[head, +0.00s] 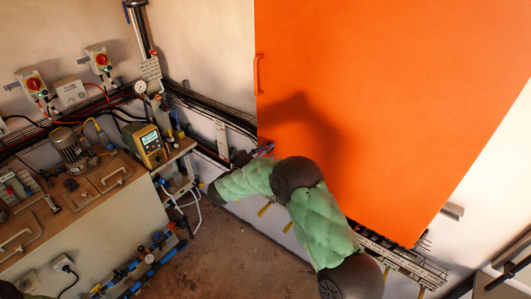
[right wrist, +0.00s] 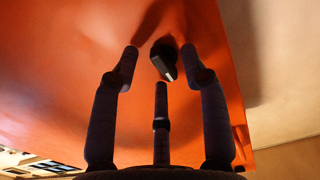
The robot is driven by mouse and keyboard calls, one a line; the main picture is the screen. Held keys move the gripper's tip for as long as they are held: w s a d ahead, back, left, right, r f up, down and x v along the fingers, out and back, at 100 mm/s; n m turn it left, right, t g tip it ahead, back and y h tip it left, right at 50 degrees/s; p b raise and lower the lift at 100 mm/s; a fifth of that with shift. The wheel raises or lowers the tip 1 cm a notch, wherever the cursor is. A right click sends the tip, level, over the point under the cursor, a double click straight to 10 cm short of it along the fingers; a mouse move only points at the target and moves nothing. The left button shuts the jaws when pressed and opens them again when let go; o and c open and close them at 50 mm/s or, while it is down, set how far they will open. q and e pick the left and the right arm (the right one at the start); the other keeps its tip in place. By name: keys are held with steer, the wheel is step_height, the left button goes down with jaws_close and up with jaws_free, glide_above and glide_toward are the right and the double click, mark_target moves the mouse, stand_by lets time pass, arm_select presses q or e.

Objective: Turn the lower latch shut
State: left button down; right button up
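The lower latch (right wrist: 164,66) shows in the right wrist view as a dark round base with a grey lever, standing slightly tilted from upright on the orange door (right wrist: 60,70). My right gripper (right wrist: 160,78) is open, its fingers spread around the latch on the left, right and below. I see no clear contact with the lever. In the head view my right gripper (head: 244,157) is at the lower left edge of the orange cabinet (head: 400,90), partly hidden behind my green-sleeved arm. The latch cannot be made out clearly there. My left gripper is not in view.
An orange handle (head: 258,73) is higher on the cabinet's left edge. A bench (head: 110,225) with a motor (head: 70,148) and a yellow meter (head: 150,146) stands at the left. Pipes and cables run along the wall. The floor (head: 235,250) between bench and cabinet is mostly clear.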

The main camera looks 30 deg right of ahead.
steer(key=shift+a, duration=0.1)
steer(key=v, duration=1.1)
steer(key=shift+s+a, duration=0.2)
steer(key=shift+a, duration=0.15)
steer(key=shift+f, duration=0.1)
steer(key=a+f+n+t+y+b, duration=0.1)
steer(key=a+f+n+y+b, duration=0.2)
steer(key=f, duration=0.8)
steer(key=a+f+n+t+y+b, duration=0.15)
steer(key=f+y+b, duration=0.3)
steer(key=f, duration=0.65)
steer(key=a+f+n+t+y+b, duration=0.1)
steer(key=a+f+n+y+b, duration=0.2)
steer(key=f, duration=0.8)
steer(key=s+a+f+n+g+y+b, duration=0.1)
steer(key=s+a+f+g+y+b, duration=0.15)
steer(key=s+f, duration=0.45)
steer(key=s+a+f+n+g+y+b, duration=0.1)
steer(key=s+a+f+g+y+b, duration=0.25)
steer(key=f, duration=0.55)
steer(key=s+a+f+g+y+b, duration=0.1)
steer(key=s+a+f+g+y, duration=0.1)
steer(key=s, duration=0.7)
steer(key=s+a+f+n+g+y+b, duration=0.1)
steer(key=s+a+f+g+y+b, duration=0.1)
steer(key=s+f, duration=0.3)
steer(key=s, duration=0.4)
steer(key=shift+s+a, duration=0.15)
steer(key=shift+s, duration=0.25)
